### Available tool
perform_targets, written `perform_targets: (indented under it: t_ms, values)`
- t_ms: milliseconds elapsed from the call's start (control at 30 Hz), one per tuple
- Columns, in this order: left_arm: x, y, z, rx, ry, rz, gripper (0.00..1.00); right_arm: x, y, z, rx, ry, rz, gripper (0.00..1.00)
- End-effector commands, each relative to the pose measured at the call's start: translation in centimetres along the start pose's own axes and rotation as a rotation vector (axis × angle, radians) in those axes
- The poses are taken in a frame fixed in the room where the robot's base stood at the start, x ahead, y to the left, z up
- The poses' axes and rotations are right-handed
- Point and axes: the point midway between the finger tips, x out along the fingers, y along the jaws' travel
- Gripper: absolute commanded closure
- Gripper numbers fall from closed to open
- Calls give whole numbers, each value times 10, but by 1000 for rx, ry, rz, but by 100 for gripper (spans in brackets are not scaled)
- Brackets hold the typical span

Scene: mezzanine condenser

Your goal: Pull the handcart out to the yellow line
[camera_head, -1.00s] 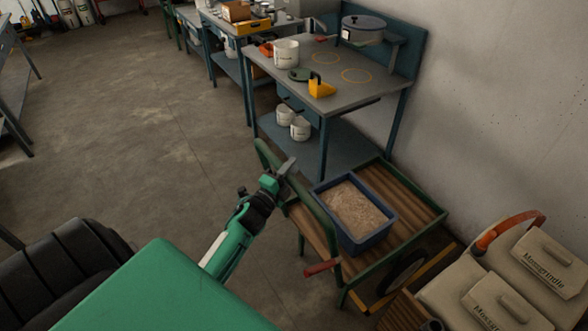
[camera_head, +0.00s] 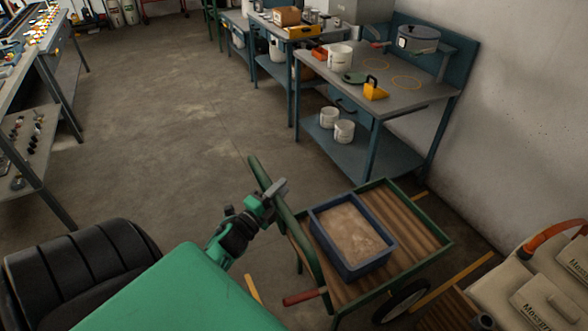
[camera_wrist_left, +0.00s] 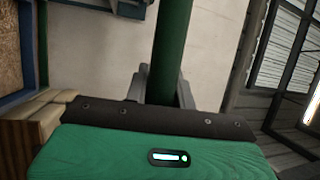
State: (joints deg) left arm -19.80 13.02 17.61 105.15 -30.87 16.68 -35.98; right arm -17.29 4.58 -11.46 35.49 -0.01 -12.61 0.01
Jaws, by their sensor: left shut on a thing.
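The handcart (camera_head: 440,240) has a green frame, a slatted wooden bed and a dark wheel. A blue bin (camera_head: 386,252) of brown grainy material rides on it. My left gripper (camera_head: 272,193) is shut on the cart's green handle bar (camera_head: 290,222). In the left wrist view the bar (camera_wrist_left: 173,45) runs between the two fingers (camera_wrist_left: 160,90). Yellow line stretches show on the floor, one right of the wheel (camera_head: 455,281) and a short one left of the cart (camera_head: 253,289). The cart hides the floor between them. My right gripper is out of view.
A blue-framed workbench (camera_head: 385,100) with pots stands behind the cart, along the wall. Pale labelled sacks (camera_head: 545,300) lie at the right front. Another table (camera_head: 40,130) stands at the left. The floor (camera_head: 160,140) between is clear.

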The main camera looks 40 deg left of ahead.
Motion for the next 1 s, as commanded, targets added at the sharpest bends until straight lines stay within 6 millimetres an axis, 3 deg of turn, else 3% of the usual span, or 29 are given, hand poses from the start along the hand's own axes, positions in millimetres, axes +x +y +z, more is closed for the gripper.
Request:
perform_targets:
  t_ms: [200, 500, 700, 1000]
  values:
    - [-51, -7, 20, -1, -3, 8, 100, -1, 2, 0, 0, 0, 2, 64]
    - [-106, -20, 43, -2, -3, 7, 100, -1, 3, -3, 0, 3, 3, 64]
    - [-125, -24, 51, -2, -3, 5, 100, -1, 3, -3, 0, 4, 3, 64]
    - [-133, -27, 55, -2, -2, 3, 100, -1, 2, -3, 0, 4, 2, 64]
